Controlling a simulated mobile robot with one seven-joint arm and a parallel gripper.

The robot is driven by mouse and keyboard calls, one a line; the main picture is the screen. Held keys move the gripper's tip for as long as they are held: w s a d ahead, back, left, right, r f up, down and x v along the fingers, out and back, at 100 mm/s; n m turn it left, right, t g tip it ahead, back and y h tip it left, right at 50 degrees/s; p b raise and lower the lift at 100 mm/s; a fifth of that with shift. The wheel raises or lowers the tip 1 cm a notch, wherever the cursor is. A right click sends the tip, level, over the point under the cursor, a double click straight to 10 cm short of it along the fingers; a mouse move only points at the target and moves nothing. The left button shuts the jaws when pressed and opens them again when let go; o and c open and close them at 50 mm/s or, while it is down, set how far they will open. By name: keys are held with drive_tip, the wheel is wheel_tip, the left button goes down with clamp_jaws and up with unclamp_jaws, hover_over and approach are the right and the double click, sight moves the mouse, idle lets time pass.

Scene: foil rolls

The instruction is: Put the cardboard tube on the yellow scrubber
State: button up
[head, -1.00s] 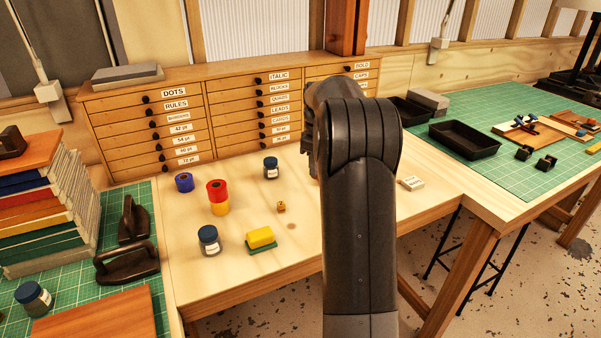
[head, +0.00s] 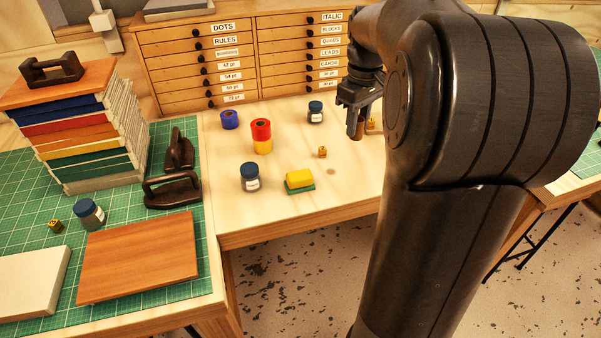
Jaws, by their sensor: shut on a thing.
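The yellow scrubber (head: 299,178), a yellow block on a green pad, lies on the pale bench near its front edge. My gripper (head: 357,106) is in the head view at the right of the bench, behind and to the right of the scrubber. It points down and is shut on the brown cardboard tube (head: 355,125), which hangs upright below the fingers. I cannot tell whether the tube's lower end touches the bench. My arm hides the area right of the tube.
A small yellow cube (head: 322,152) sits between tube and scrubber. A blue-lidded jar (head: 250,177) stands left of the scrubber, another jar (head: 315,112) behind. A red roll (head: 261,129) stands on a yellow one (head: 262,147), near a blue roll (head: 229,120). Drawers (head: 220,60) line the back.

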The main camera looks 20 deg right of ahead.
drive_tip(key=s+a, duration=0.3)
hover_over(300, 174)
wheel_tip(300, 174, down, 7)
drive_tip(key=shift+r, duration=0.15)
drive_tip(key=shift+f, duration=2)
drive_tip(key=o, duration=0.9)
drive_tip(key=shift+f+m, duration=0.15)
drive_tip(key=shift+m, duration=0.15)
